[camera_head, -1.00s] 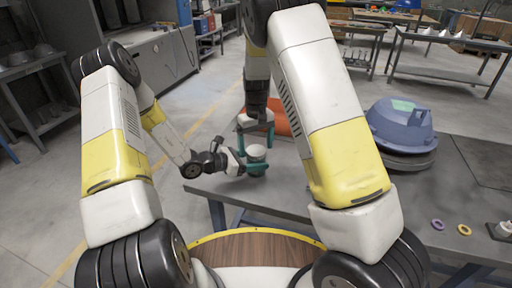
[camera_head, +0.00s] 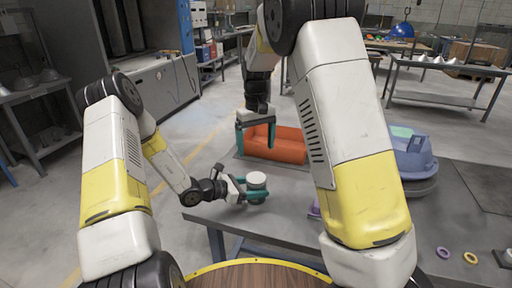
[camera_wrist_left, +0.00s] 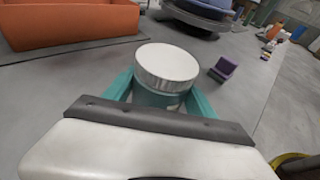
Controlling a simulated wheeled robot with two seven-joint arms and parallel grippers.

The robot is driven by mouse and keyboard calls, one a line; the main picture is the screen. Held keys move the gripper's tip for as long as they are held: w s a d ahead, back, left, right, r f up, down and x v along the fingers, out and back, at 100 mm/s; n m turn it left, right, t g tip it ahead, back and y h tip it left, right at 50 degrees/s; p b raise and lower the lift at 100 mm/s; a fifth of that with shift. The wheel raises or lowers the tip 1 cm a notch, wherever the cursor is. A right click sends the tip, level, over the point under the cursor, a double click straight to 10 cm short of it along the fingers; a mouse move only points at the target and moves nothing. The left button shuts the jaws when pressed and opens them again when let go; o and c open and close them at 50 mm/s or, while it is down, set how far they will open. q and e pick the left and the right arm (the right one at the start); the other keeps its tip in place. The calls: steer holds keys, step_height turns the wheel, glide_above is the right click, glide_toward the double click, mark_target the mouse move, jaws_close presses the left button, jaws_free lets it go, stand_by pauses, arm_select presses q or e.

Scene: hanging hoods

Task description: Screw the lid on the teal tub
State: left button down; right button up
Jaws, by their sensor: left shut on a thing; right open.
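The teal tub (camera_wrist_left: 157,98) is held upright at the table's near left edge. A white lid (camera_wrist_left: 167,64) sits on top of it; I cannot tell how tightly it is seated. Both also show in the head view, the lid (camera_head: 256,178) above the tub (camera_head: 257,196). My left gripper (camera_head: 250,194) is shut on the tub's body from the left, with its teal fingers on either side in the left wrist view. My right gripper (camera_head: 255,147) is open and empty, pointing down, above and beyond the lid and apart from it.
An orange bin (camera_head: 284,143) stands behind the tub. A purple block (camera_wrist_left: 223,68) lies right of the tub. A blue hood-like object (camera_head: 413,158) stands at the right. Purple (camera_head: 443,252) and yellow (camera_head: 470,258) rings lie on the grey table (camera_head: 456,205).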

arm_select(q)
steer(key=shift+c, duration=1.1)
jaws_free()
steer(key=v, duration=0.8)
steer(key=shift+d, duration=0.1)
